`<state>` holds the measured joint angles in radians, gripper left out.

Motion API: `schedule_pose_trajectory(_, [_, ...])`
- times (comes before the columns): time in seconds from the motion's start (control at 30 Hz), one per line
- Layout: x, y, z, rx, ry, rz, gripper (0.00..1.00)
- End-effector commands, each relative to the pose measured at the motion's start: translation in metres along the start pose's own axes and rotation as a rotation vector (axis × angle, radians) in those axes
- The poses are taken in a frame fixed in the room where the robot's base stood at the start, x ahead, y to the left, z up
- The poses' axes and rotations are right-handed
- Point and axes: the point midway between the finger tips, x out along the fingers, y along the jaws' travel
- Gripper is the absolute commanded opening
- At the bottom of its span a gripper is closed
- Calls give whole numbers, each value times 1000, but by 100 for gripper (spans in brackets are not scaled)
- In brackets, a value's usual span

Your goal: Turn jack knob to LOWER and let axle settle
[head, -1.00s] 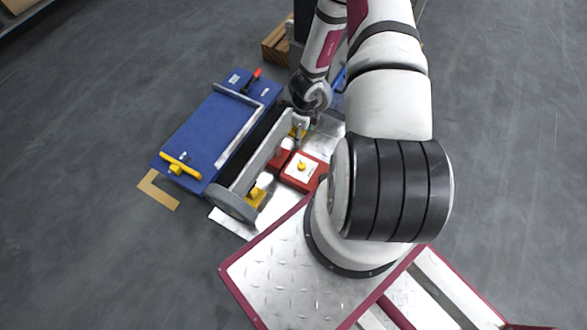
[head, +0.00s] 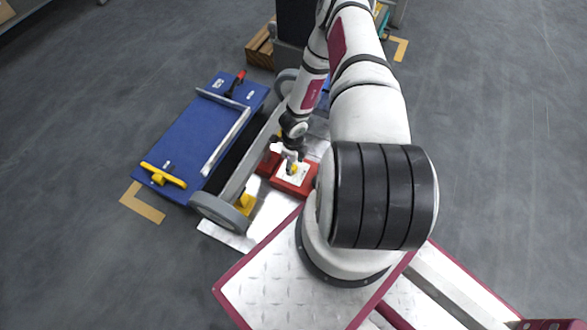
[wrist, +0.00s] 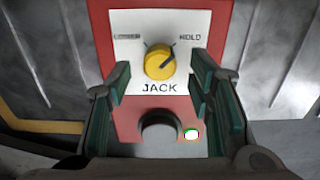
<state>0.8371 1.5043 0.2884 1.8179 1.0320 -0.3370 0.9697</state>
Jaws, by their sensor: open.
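The red jack box (head: 281,184) stands on the metal plate beside the axle. In the wrist view its white JACK panel (wrist: 125,25) faces me. The round yellow knob (wrist: 158,62) has a dark pointer mark aimed up and right, toward the HOLD label (wrist: 190,37). The label at upper left is too blurred to read surely. My gripper (wrist: 160,76) is open, its dark green fingers on either side of and below the knob, apart from it. In the head view my gripper (head: 290,158) is over the box. The grey axle beam with wheels (head: 250,150) lies just left of it.
Wooden blocks (head: 259,53) lie at the back. A lit white-green lamp (wrist: 191,133) and a round grey part (wrist: 160,130) sit below the panel. Open floor lies to the right.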

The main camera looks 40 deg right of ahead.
Motion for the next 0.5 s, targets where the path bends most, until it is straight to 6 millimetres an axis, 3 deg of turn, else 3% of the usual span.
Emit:
schedule_pose_trajectory(0.13, [14, 0, 0, 0, 0, 0, 48])
schedule_pose_trajectory(0.5, [16, 0, 0, 0, 0, 0, 45])
